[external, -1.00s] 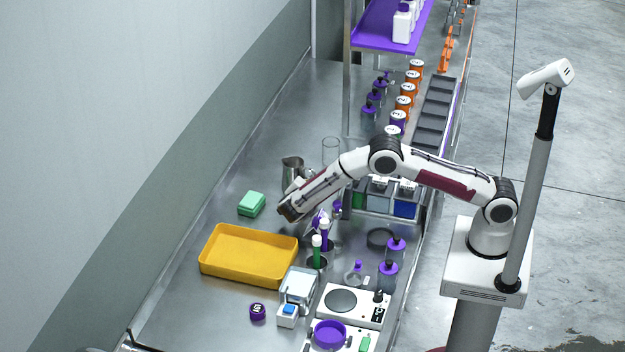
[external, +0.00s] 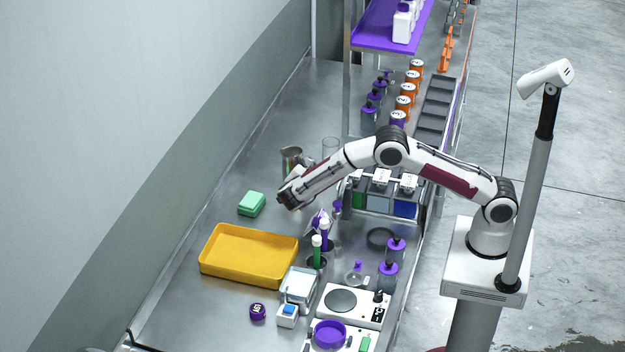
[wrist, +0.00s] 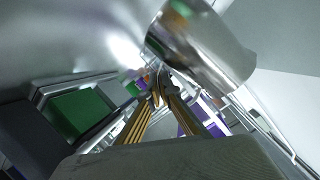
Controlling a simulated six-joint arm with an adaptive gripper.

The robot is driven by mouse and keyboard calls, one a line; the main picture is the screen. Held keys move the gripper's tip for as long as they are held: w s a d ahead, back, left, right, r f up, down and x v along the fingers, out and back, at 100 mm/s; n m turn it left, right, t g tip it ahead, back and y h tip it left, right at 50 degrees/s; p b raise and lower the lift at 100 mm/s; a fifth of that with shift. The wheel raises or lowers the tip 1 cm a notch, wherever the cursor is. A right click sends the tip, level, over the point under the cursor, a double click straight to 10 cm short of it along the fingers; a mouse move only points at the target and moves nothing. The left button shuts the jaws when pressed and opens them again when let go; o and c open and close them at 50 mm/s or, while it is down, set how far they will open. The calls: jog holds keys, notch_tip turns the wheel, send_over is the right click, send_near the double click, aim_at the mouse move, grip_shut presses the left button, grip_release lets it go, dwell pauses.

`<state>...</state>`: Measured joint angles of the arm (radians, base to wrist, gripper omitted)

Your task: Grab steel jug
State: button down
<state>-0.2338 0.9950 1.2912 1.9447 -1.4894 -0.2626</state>
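The steel jug (external: 291,160) is a shiny metal vessel at the far side of my gripper, near the middle of the steel bench in the external view. In the wrist view the jug (wrist: 208,50) looms large just beyond the fingertips, its metal side at the upper right. My gripper (wrist: 163,88) has its striped fingers converging, with the tips close together at the jug's near edge. They appear shut on the jug's near side, probably its handle, though the contact is small and blurred.
A green sponge block (external: 251,204) and a yellow tray (external: 222,276) lie to the left. A clear glass cylinder (external: 331,150) stands right of the jug. Bare bench lies behind the jug.

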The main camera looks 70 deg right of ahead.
jog(key=shift+r, duration=2.5)
jog(key=shift+r, duration=0.1)
